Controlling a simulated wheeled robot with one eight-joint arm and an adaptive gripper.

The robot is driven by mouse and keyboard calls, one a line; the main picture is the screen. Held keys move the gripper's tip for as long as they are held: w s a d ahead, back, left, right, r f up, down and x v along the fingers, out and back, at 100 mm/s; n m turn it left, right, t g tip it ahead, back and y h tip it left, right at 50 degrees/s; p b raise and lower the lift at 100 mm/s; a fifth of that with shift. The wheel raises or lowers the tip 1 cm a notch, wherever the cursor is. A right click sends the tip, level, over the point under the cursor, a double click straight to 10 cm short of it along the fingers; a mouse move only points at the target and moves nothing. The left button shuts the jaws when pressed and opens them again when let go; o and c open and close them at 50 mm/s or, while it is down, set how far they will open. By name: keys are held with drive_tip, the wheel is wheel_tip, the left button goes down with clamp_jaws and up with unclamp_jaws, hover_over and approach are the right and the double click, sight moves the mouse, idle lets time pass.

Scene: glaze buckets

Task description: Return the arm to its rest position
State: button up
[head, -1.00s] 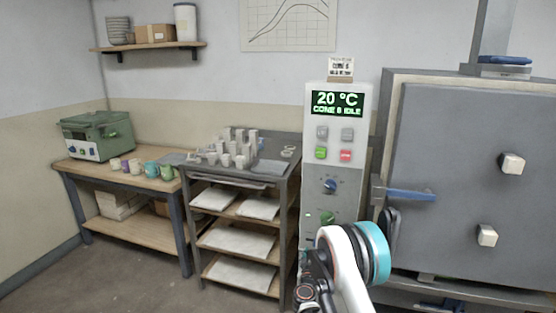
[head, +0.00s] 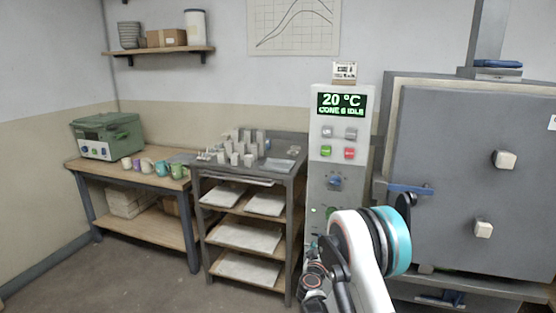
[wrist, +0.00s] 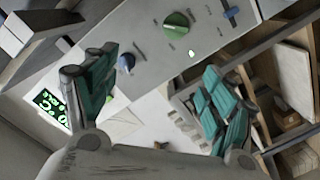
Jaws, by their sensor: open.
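My arm (head: 362,255) is bent up in front of the control panel and kiln in the head view. My gripper (wrist: 158,98) is open and empty in the wrist view, its two teal-padded fingers spread wide apart. Between and beyond the fingers shows the light face of the control panel (wrist: 150,45), with a green knob (wrist: 177,25) and a blue knob (wrist: 125,63). The fingers appear apart from the panel. In the head view the fingertips are not clearly seen and my arm hides the panel's lower part.
The grey kiln (head: 470,180) stands close on the right, its blue handle (head: 410,188) near my arm. The panel display (head: 341,104) reads 20 °C, idle. Left are a shelf cart (head: 297,185) with grey pieces and a wooden bench (head: 125,174) with cups. The floor at front left is clear.

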drive_tip(key=s+d+r+m+g, duration=0.2)
drive_tip(key=s+d+r+g, duration=0.15)
drive_tip(key=s+r, duration=0.55)
drive_tip(key=s+d+r+m+g, duration=0.2)
drive_tip(key=s+d+r, duration=0.2)
drive_tip(key=s+r, duration=0.55)
drive_tip(key=s+a+g+y, duration=0.2)
drive_tip(key=s+y, duration=0.1)
drive_tip(key=s, duration=1.2)
drive_tip(key=s+a+r+g+y, duration=0.1)
drive_tip(key=s+a+g+y, duration=0.1)
drive_tip(key=s, duration=1.4)
drive_tip(key=shift+s+a+y, duration=0.25)
drive_tip(key=shift+a+y, duration=0.25)
drive_tip(key=shift+a, duration=0.05)
drive_tip(key=shift+r, duration=0.1)
drive_tip(key=shift+c, duration=0.3)
